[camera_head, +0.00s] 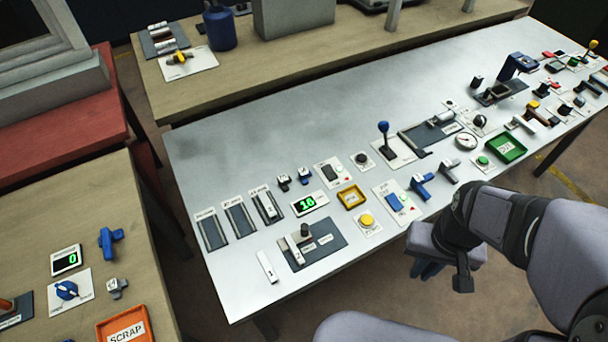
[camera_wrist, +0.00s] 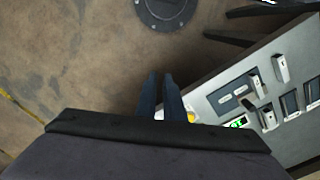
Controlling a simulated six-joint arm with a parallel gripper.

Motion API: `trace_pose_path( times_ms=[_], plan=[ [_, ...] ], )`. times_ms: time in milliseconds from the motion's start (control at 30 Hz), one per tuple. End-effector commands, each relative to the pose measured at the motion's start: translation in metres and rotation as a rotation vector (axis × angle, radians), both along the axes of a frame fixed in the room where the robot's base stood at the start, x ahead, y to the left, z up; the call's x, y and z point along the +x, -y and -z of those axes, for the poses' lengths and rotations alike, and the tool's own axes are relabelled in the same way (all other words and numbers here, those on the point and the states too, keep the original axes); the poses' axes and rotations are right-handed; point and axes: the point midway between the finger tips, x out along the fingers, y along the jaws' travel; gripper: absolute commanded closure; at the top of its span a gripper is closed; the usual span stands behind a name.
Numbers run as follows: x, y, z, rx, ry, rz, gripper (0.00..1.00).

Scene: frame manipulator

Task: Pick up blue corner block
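Two blue angular pieces could be the blue corner block, and I cannot tell which is meant. One blue piece (camera_head: 421,186) lies on the grey table, right of the white card with a blue part. My gripper (camera_head: 426,270) hangs off the front edge of the grey table, apart from both pieces. In the wrist view its two dark blue fingers (camera_wrist: 160,80) point over the floor, with a narrow gap and nothing seen between them.
The grey table (camera_head: 220,150) carries a grey angular piece (camera_head: 448,171), a yellow tray (camera_head: 351,197), a green tray (camera_head: 507,148) and a blue-knobbed lever (camera_head: 384,140). An orange scrap tray (camera_head: 124,329) is at lower left. The grey table's back left is clear.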

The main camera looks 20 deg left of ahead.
Motion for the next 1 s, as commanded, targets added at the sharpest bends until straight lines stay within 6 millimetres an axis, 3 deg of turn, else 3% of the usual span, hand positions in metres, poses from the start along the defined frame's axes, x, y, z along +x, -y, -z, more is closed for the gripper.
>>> trace_pose_path(
  times_ms=[100, 367, 533, 667, 767, 867, 1000],
  plan=[
    [0.0, 0.0, 0.0, 0.0, 0.0, 0.0, 0.7],
    [0.001, 0.0, 0.001, 0.0, 0.002, -0.001, 0.7],
    [0.018, -0.003, 0.013, -0.008, 0.05, -0.029, 0.7],
    [0.054, -0.013, 0.034, -0.017, 0.155, -0.09, 0.7],
    [0.094, -0.03, 0.054, -0.015, 0.275, -0.162, 0.7],
    [0.136, -0.057, 0.074, 0.004, 0.416, -0.246, 0.7],
    [0.185, -0.111, 0.095, 0.067, 0.62, -0.371, 0.7]
  ],
)
